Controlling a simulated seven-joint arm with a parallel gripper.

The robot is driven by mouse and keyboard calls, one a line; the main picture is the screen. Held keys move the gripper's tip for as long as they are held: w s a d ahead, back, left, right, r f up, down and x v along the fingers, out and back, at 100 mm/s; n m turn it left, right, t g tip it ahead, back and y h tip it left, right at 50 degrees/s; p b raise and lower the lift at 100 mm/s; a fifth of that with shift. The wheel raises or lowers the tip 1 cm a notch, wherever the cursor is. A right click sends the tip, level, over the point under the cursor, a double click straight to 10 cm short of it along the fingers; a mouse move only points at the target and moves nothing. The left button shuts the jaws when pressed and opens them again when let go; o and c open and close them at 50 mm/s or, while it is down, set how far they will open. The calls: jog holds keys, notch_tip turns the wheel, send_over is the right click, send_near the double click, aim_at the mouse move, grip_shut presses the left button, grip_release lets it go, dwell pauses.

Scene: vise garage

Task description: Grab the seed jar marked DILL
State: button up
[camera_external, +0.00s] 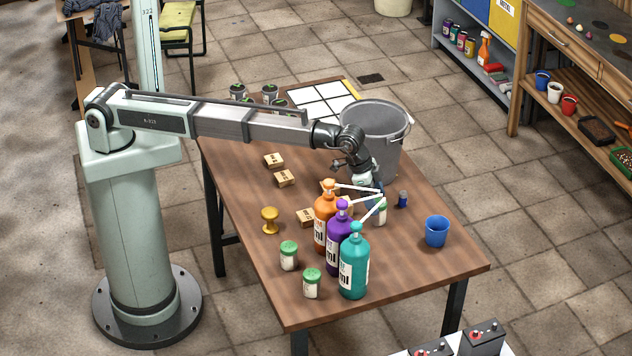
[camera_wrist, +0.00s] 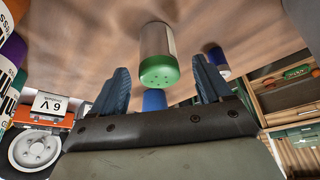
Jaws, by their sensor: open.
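A seed jar with a green lid (camera_wrist: 159,72) shows between the two blue fingers of my gripper (camera_wrist: 160,66) in the wrist view; its lettering is not readable. In the external view this jar (camera_external: 380,214) stands on the table, partly hidden behind the pump nozzles, right by my gripper (camera_external: 372,198). My gripper is open, and I cannot tell whether a finger touches the jar. Two similar green-lidded jars, one (camera_external: 289,256) and another (camera_external: 312,283), stand at the table's near left. I cannot read DILL on any jar.
Orange (camera_external: 325,222), purple (camera_external: 340,245) and teal (camera_external: 353,265) pump bottles stand close in front of my gripper. A small blue bottle (camera_external: 402,200) and a blue cup (camera_external: 437,231) are to the right. A grey bucket (camera_external: 375,125) stands behind. The table's right front corner is clear.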

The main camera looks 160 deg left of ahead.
aim_at(377, 201)
jog(key=x, duration=0.3)
jog(key=shift+w+a+f, duration=0.15)
jog(key=shift+f, duration=0.15)
jog(key=shift+r, duration=0.1)
jog(key=c, duration=1.1)
